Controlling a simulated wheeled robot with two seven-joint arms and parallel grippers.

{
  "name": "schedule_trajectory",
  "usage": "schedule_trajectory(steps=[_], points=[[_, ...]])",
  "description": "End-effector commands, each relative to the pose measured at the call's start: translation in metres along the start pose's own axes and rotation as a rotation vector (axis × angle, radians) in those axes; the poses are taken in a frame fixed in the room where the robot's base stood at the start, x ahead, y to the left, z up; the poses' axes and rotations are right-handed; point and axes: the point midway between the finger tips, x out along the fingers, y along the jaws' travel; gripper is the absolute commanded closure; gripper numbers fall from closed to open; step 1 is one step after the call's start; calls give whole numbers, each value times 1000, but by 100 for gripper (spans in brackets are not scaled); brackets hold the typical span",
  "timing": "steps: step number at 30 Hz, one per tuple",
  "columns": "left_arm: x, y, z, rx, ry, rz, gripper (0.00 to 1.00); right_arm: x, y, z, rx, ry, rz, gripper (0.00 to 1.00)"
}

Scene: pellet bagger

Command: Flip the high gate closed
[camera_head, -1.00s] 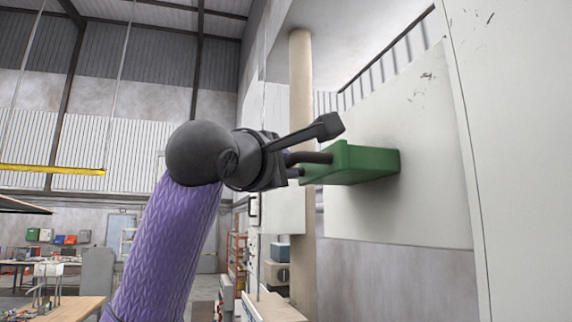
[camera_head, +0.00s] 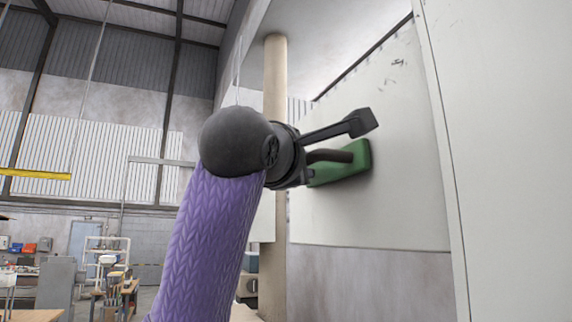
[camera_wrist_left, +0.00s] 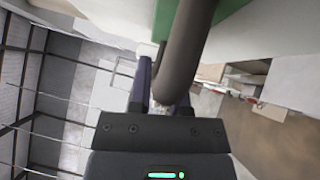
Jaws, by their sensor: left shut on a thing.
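The high gate appears as a green piece (camera_head: 345,169) on the pale machine panel, with a dark rounded handle (camera_head: 332,156) in front of it. In the left wrist view the dark handle (camera_wrist_left: 186,45) runs down between my fingers, and part of the green piece (camera_wrist_left: 232,8) shows at the top edge. My left gripper (camera_head: 308,161) reaches up from the left and is shut on the handle; its fingers (camera_wrist_left: 164,88) show at either side of it. The gripper and handle hide part of the green piece. My right gripper is out of view.
The pale panel (camera_head: 400,190) stands close on the right, with a curved white wall (camera_head: 500,130) nearer still. A beige column (camera_head: 275,75) rises behind my gripper. Workbenches stand far off at lower left. The air left of my arm is open.

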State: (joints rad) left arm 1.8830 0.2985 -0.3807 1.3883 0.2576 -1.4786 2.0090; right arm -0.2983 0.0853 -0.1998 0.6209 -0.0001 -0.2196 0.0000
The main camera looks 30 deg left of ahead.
Motion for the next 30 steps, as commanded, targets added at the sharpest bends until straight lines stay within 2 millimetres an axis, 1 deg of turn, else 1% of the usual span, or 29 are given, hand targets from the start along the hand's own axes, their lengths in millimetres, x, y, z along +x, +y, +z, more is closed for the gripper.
schedule_trajectory(steps=[6,7,8,9,11,12,19,21,23,27,30], points=[[1,-2,0,0,-2,-6,100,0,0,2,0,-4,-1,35],[1,-2,0,0,-2,-6,73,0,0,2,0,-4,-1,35],[1,-2,0,0,-2,-6,66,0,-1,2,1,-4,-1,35],[1,-2,0,0,-2,-5,58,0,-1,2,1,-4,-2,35],[1,-2,0,0,-2,-5,45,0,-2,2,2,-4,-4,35],[0,-2,0,0,-2,-4,42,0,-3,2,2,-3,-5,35],[0,-1,0,0,-1,-2,42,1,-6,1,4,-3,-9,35],[-5,-2,0,-1,-2,1,42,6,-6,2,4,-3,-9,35],[-16,-5,0,-1,-3,3,42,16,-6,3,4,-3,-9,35],[-54,-8,-1,-2,-5,4,42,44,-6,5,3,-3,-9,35],[-77,-7,0,0,-4,3,42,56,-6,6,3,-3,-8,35]])
